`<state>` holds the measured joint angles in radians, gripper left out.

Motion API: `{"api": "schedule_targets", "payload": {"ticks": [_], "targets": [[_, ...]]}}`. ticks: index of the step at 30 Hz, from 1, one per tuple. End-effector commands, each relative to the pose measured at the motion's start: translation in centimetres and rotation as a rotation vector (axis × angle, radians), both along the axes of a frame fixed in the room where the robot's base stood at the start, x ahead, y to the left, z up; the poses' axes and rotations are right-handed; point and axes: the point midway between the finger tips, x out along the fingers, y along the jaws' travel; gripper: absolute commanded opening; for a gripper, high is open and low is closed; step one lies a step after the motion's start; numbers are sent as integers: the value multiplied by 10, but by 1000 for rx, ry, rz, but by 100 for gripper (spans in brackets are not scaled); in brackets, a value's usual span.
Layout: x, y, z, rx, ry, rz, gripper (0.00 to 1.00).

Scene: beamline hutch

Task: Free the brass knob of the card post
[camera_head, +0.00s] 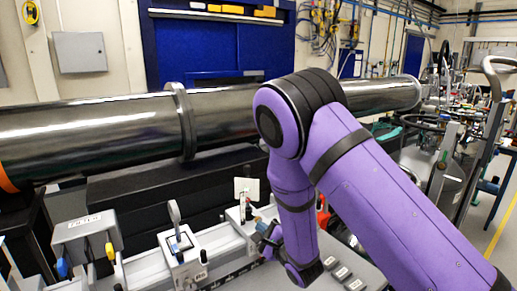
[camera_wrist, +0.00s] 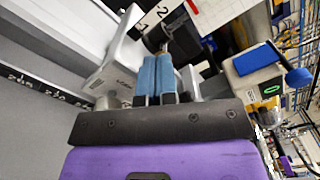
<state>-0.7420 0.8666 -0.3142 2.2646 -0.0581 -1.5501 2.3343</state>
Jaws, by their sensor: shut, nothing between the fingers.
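The card post stands on the rail, with its white card (camera_head: 247,188) upright; the card also shows at the top of the wrist view (camera_wrist: 222,10). The post's pale carrier (camera_head: 237,224) is partly behind my gripper (camera_head: 266,243). In the wrist view my gripper's blue fingers (camera_wrist: 167,75) are together, with nothing visible between them. Their tips are close to a dark round post part (camera_wrist: 157,37) beside the light carrier block (camera_wrist: 118,62); I cannot tell whether they touch. I cannot surely identify the brass knob.
A carrier with an upright paddle (camera_head: 175,212) stands to the left on the rail. Farther left is a grey box (camera_head: 85,235) with blue and yellow knobs. A large steel pipe (camera_head: 90,135) runs behind.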

Motion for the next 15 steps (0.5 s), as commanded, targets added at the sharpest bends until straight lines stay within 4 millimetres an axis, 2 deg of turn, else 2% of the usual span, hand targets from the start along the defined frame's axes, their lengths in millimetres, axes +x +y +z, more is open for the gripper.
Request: {"api": "schedule_targets", "payload": {"ticks": [6,15], "targets": [[18,11,0,2,0,-2,0],[31,21,1,1,-2,0,0]]}}
